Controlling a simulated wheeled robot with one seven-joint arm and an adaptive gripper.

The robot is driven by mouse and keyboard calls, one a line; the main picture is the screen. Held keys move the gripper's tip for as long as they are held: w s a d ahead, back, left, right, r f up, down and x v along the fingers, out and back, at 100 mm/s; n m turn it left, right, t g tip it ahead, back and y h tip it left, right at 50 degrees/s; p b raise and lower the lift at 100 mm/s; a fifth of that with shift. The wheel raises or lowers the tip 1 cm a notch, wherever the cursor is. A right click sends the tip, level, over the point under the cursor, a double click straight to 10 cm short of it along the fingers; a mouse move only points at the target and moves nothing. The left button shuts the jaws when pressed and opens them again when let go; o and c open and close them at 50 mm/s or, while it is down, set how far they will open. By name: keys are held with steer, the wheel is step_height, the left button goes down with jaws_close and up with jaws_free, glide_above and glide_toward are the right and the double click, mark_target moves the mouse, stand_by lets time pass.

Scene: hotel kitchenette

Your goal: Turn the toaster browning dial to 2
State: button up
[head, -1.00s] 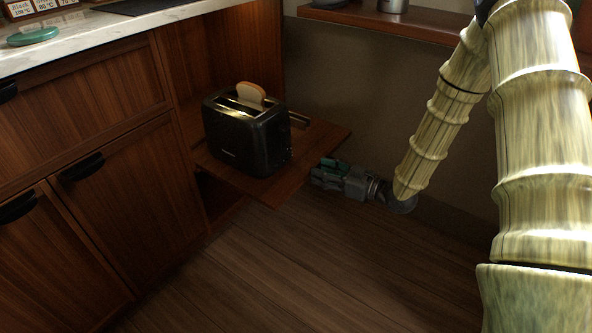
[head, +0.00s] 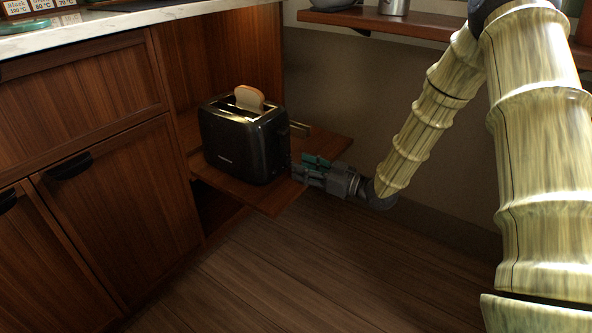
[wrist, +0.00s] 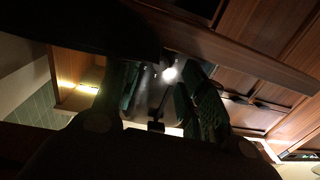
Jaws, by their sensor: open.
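A black toaster (head: 238,142) with a slice of bread (head: 249,98) in its top stands on a pulled-out wooden shelf (head: 268,200) in the head view. My gripper (head: 298,168) is level with the toaster's lower right end, close to it. The browning dial cannot be made out in the head view, and its setting cannot be read. In the wrist view my gripper's two green-padded fingers (wrist: 157,110) are apart, with a dark part of the toaster (wrist: 152,90) between and beyond them. Whether the fingers touch the toaster cannot be told.
Wooden cabinets (head: 110,190) with black handles and a pale counter (head: 120,17) are on the left. The wooden floor (head: 290,285) in front is clear.

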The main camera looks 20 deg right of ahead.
mark_target(290, 162)
steer(key=shift+b+x, duration=0.55)
steer(key=shift+x, duration=1.1)
steer(key=shift+c, duration=0.2)
jaws_close()
